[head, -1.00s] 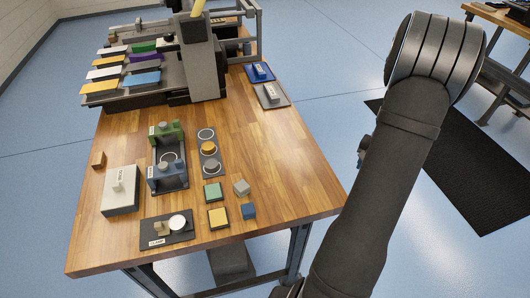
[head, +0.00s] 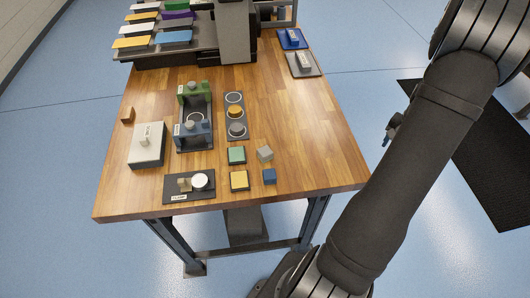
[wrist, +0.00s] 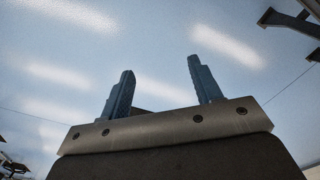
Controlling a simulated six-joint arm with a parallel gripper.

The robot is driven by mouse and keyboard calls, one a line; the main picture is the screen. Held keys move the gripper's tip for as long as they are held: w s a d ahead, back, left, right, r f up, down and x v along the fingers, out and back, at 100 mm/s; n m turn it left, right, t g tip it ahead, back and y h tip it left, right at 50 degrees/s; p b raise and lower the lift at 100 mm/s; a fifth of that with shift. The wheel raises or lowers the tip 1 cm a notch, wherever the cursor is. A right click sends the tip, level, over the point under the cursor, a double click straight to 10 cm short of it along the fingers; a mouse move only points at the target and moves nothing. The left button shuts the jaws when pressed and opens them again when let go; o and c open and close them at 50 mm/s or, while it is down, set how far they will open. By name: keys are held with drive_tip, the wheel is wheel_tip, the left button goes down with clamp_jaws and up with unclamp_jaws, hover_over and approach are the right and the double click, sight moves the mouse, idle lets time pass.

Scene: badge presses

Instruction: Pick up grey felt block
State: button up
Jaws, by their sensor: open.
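The grey felt block (head: 265,153) is a small grey cube on the wooden table, right of the green square pad and above the blue block. It stands slightly turned. My gripper shows in the wrist view (wrist: 163,88) with two blue fingers spread apart and nothing between them. In the head view its blue finger (head: 388,138) shows at the left side of my arm, off the table's right edge and well away from the block.
A green pad (head: 236,155), a yellow pad (head: 239,180) and a blue block (head: 269,176) lie close to the grey block.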

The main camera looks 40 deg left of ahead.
drive_tip(key=shift+a+r, duration=0.1)
drive_tip(key=s+a+r+n, duration=0.2)
drive_tip(key=s+a+r, duration=0.1)
drive_tip(key=a, duration=0.3)
drive_tip(key=s+a+r+n, duration=0.2)
drive_tip(key=s+a+r, duration=0.1)
drive_tip(key=a, duration=0.3)
drive_tip(key=s+a+r+n, duration=0.2)
drive_tip(key=s+a+r, duration=0.1)
drive_tip(key=a+r, duration=0.2)
drive_tip(key=shift+a+r+n, duration=0.15)
drive_tip(key=shift+a+n, duration=0.15)
drive_tip(key=shift+a, duration=0.65)
drive_tip(key=s+a+r+n, duration=0.4)
drive_tip(key=s+a+r, duration=0.15)
drive_tip(key=s, duration=0.45)
drive_tip(key=s+a+r+n, duration=0.4)
drive_tip(key=s+a+r, duration=0.15)
drive_tip(key=s, duration=0.55)
hover_over(265, 151)
drive_tip(key=f, duration=1.1)
drive_tip(key=shift+s+f, duration=0.3)
drive_tip(key=shift+f, duration=0.1)
drive_tip(key=shift+w+f, duration=0.2)
drive_tip(key=shift+f, duration=1.15)
drive_tip(key=shift+w+f, duration=0.15)
drive_tip(key=shift+f, duration=1.15)
drive_tip(key=c, duration=1.1)
